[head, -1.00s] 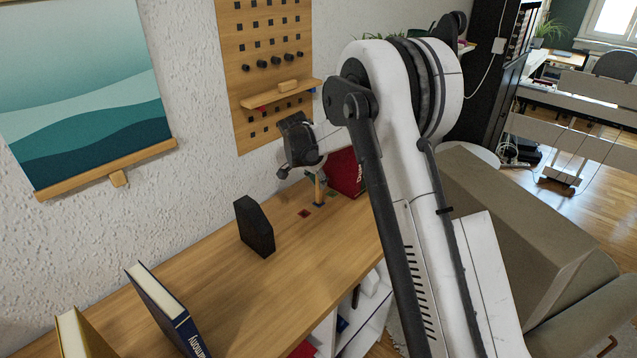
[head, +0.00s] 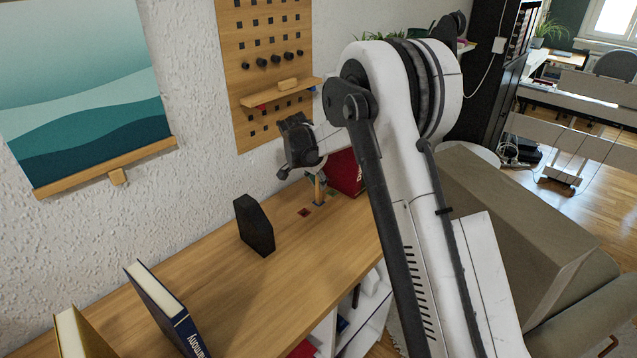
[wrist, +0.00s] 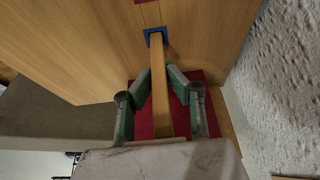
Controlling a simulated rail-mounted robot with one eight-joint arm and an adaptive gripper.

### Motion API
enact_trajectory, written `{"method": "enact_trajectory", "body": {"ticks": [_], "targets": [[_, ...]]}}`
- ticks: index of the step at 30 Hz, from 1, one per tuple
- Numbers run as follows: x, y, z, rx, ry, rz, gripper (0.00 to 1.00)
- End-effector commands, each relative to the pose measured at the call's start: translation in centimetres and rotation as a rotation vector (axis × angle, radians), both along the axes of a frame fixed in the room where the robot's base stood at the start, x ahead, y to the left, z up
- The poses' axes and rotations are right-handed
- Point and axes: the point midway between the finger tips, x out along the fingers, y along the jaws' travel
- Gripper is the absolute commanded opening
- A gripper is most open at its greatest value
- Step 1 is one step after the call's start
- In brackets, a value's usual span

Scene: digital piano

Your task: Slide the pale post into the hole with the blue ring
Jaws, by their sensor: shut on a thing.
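The pale post (wrist: 159,85) is a wooden bar held between the two green-grey fingers of my gripper (wrist: 160,76). Its far end meets the blue ring (wrist: 156,34) in the wrist view. I cannot tell how deep it sits in the hole, which the post covers. In the head view the post (head: 318,188) stands about upright over the blue ring (head: 318,203), under my gripper (head: 316,177). The fingers are small and partly hidden there.
A red square (head: 304,212) lies beside the blue ring on the wooden top (head: 300,270). A red book or box (head: 345,172) stands close behind the gripper. A black holder (head: 254,226) stands to the left. The wall and pegboard (head: 245,110) are close behind.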

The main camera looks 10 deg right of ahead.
Motion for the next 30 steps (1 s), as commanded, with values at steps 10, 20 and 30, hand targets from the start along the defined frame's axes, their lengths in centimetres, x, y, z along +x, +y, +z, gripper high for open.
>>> {"method": "enact_trajectory", "body": {"ticks": [10, 20, 30], "targets": [[0.0, 0.0, -0.5, 0.0, 0.0, 0.0, 0.0], [0.0, 0.0, -0.9, 0.0, 0.0, 0.0, 0.0], [0.0, 0.0, -1.4, 0.0, 0.0, 0.0, 0.0]]}}
